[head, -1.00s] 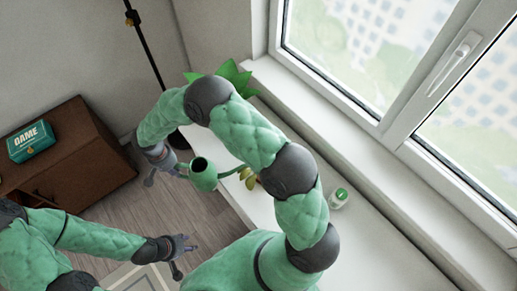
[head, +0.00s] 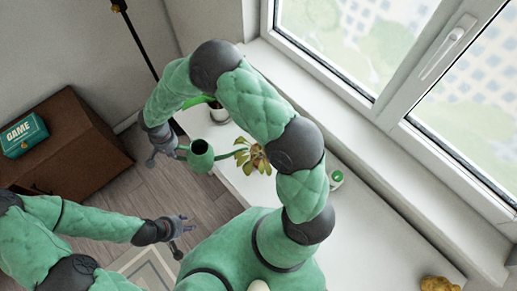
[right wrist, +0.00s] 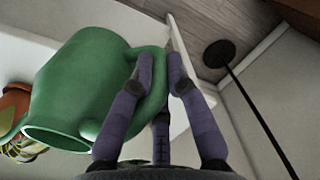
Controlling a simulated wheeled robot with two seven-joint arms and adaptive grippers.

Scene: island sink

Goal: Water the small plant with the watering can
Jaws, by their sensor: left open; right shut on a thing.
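The green watering can (head: 201,160) is held by my right gripper (head: 166,152) at the left edge of the white counter, its spout toward the small plant. In the right wrist view, the fingers (right wrist: 160,85) close around the handle of the can (right wrist: 85,85). The small plant (head: 250,160) has yellow-green and reddish leaves and stands on the counter, right of the can. Its orange pot (right wrist: 14,108) shows partly behind the can in the right wrist view. I cannot tell whether the spout is over it. My left gripper (head: 183,232) is open and empty above the floor.
A second plant in a white pot (head: 219,115) stands farther back, partly hidden by my right arm. A small white and green item (head: 335,179) and a yellow-brown thing (head: 439,284) are on the counter (head: 365,235). A brown cabinet (head: 75,150) bears a game box (head: 22,136).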

